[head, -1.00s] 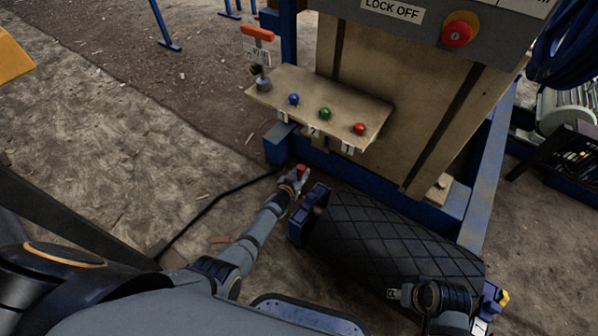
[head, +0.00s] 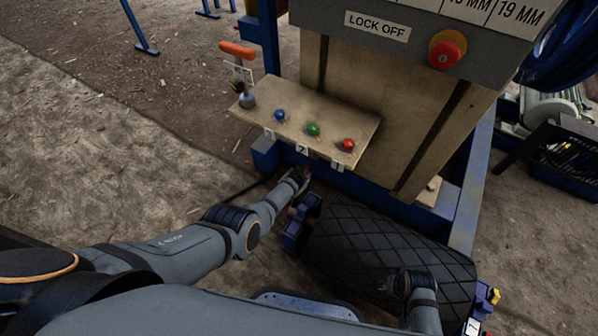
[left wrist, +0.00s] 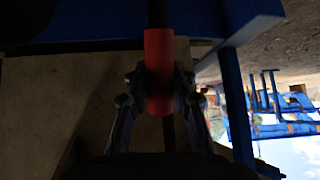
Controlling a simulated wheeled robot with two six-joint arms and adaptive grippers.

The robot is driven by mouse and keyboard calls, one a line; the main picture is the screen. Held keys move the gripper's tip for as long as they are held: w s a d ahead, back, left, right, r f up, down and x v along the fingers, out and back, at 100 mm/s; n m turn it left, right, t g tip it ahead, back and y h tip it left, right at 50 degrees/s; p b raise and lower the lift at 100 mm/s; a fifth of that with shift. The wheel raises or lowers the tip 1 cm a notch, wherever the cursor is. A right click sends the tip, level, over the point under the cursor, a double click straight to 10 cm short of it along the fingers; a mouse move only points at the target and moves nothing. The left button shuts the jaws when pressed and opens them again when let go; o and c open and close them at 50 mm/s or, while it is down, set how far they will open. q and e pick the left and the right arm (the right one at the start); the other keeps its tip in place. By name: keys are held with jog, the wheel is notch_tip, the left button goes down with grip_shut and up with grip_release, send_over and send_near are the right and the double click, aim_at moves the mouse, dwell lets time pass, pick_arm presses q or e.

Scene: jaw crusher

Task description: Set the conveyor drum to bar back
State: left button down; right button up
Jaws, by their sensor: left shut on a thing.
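The conveyor drum (head: 385,250) is a black roller with a diamond pattern, lying low in front of the blue frame. A dark blue block (head: 297,232) stands at its left end. My left gripper (head: 301,174) is beyond that block, low by the frame's foot. In the left wrist view my left gripper (left wrist: 160,95) is shut on the red sleeve (left wrist: 159,60) of a dark bar. Where the bar's ends meet anything is hidden. My right gripper (head: 388,287) is over the drum's near right part; its fingers are too small and dark to read.
A tan ledge (head: 345,108) carries blue, green and red knobs above my left gripper. An orange handle (head: 237,50) stands at its left. A grey panel with a red button (head: 446,50) is above. Open dirt ground (head: 90,150) lies to the left.

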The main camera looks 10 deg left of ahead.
pick_arm(q)
jog(key=shift+w+f, duration=0.1)
jog(key=shift+f, duration=0.1)
pick_arm(e)
jog(key=shift+w+r, duration=0.1)
jog(key=shift+w, duration=0.1)
pick_arm(q)
jog(key=shift+w, duration=0.1)
pick_arm(e)
jog(key=shift+w+r, duration=0.2)
pick_arm(q)
jog(key=c, duration=1.1)
grip_release()
jog(key=shift+w+d, duration=0.1)
jog(key=shift+w, duration=0.05)
pick_arm(e)
jog(key=shift+d, duration=0.1)
jog(key=shift+s+f, duration=0.1)
